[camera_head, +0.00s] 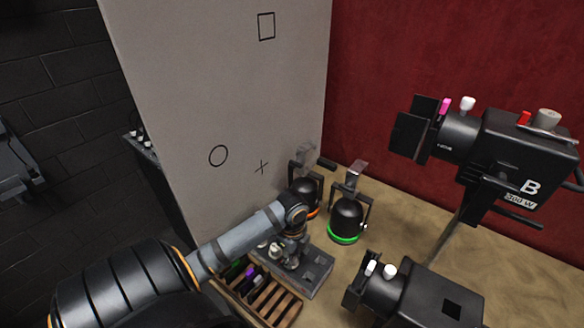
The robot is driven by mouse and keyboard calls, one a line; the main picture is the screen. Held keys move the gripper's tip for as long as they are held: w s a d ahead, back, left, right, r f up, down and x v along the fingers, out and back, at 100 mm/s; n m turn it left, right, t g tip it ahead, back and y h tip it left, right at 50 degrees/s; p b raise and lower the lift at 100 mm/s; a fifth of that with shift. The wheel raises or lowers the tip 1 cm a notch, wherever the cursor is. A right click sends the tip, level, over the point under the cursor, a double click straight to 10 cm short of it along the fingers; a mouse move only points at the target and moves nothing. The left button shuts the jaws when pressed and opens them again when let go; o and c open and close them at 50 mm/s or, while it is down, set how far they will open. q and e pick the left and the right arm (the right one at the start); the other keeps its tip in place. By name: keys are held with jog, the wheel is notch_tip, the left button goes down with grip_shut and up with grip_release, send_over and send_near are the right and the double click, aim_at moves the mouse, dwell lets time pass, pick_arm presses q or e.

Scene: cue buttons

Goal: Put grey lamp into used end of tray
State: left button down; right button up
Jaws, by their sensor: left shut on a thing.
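My left gripper (288,258) points down over the grey block (313,277) at the tray's far right side. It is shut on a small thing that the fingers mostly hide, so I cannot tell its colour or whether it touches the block. The slatted wooden tray (277,305) lies in front, partly behind my left arm. A purple piece (250,271) and a green piece (234,268) show at its left part. The slots at its right part look empty. A pale small piece (275,249) is just left of the fingers. My right gripper is not in view.
A large black spotlight marked B (520,165) and a lower black one (425,297) crowd the right. A grey panel (215,90) rises behind.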

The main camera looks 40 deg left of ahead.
pick_arm(q)
jog(key=shift+f+b, duration=0.35)
jog(key=shift+f, duration=0.25)
jog(key=c, duration=1)
grip_release()
jog(key=shift+o, duration=0.2)
jog(key=shift+r, duration=0.15)
notch_tip(320, 180, up, 12)
